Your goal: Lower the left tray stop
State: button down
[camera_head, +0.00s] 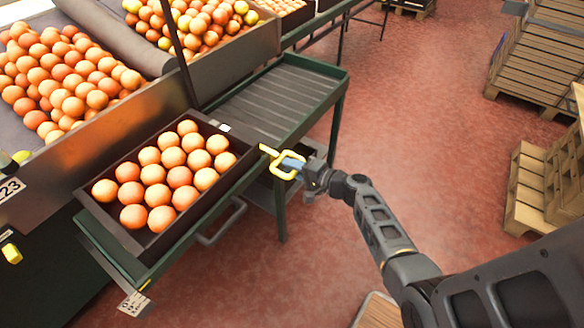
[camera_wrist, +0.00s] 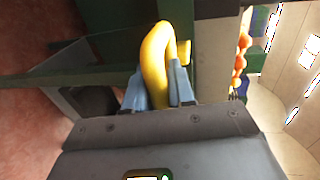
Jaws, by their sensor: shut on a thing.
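The tray stop is a yellow looped handle (camera_head: 285,164) at the right edge of the green roller stand, by the far right corner of a dark tray (camera_head: 104,197) of oranges. My gripper (camera_head: 292,165) is shut on this yellow loop. In the wrist view the yellow handle (camera_wrist: 157,62) rises between the blue fingers of my gripper (camera_wrist: 160,88). The fingers hide part of the loop. I cannot tell from these views whether the stop is fully raised.
The green roller stand (camera_head: 338,84) runs away behind the tray, with bare rollers. Sloped bins of oranges (camera_head: 70,85) line the left. Wooden pallets (camera_head: 540,55) stand at the right. The red floor (camera_head: 420,120) between is clear.

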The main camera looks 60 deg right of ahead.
jog(key=shift+s+f+b, duration=0.1)
jog(key=shift+f+b, duration=0.7)
jog(key=shift+f, duration=0.45)
jog(key=c, duration=1.1)
grip_release()
jog(key=shift+o, duration=0.2)
jog(key=shift+s+r, duration=0.1)
jog(key=shift+s, duration=0.1)
jog(key=v, duration=0.7)
jog(key=shift+s, duration=0.15)
